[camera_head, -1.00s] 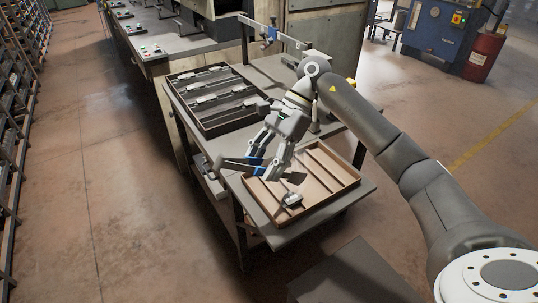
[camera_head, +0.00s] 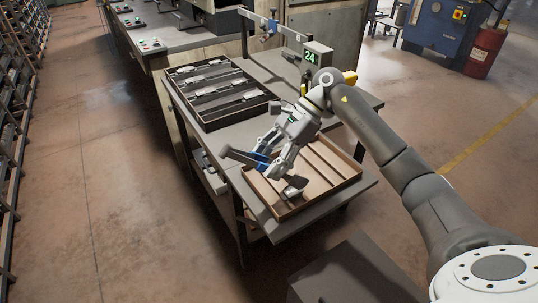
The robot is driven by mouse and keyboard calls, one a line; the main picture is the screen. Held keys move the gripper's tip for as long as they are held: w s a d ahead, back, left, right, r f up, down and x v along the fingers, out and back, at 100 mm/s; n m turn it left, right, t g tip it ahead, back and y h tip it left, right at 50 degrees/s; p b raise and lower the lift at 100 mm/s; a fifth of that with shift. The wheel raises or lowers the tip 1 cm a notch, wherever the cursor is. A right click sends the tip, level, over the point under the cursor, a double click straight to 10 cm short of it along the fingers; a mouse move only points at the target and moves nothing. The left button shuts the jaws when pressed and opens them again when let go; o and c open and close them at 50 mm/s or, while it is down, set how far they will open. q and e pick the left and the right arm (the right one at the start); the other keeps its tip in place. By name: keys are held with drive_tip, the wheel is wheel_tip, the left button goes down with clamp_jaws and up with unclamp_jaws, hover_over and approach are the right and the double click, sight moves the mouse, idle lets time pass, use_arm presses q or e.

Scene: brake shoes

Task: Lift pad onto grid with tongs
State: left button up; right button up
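My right gripper (camera_head: 268,161) is shut on the blue-handled tongs (camera_head: 260,159), over the left side of a brown shallow tray (camera_head: 330,194). A grey end of the tongs sticks out to the left. A small grey pad (camera_head: 292,190) shows in or just above the tray, below the gripper, at the tongs' other end. I cannot tell whether the tongs grip it or only touch it. The dark grid (camera_head: 205,125) stands behind on the table, with several grey pads in its rows. My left gripper is not in view.
The grey table (camera_head: 230,142) carries both trays. A shelf with parts lies below the table's left side. The floor to the left is clear.

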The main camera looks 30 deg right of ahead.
wheel_tip(320, 180, down, 5)
drive_tip(key=b, duration=0.3)
drive_tip(key=shift+f+b, duration=0.2)
drive_tip(key=shift+b, duration=0.1)
clamp_jaws()
drive_tip(key=shift+r, duration=0.1)
idle(0.3)
wheel_tip(320, 180, up, 12)
drive_tip(key=p, duration=0.5)
drive_tip(key=shift+p, duration=0.35)
idle(0.3)
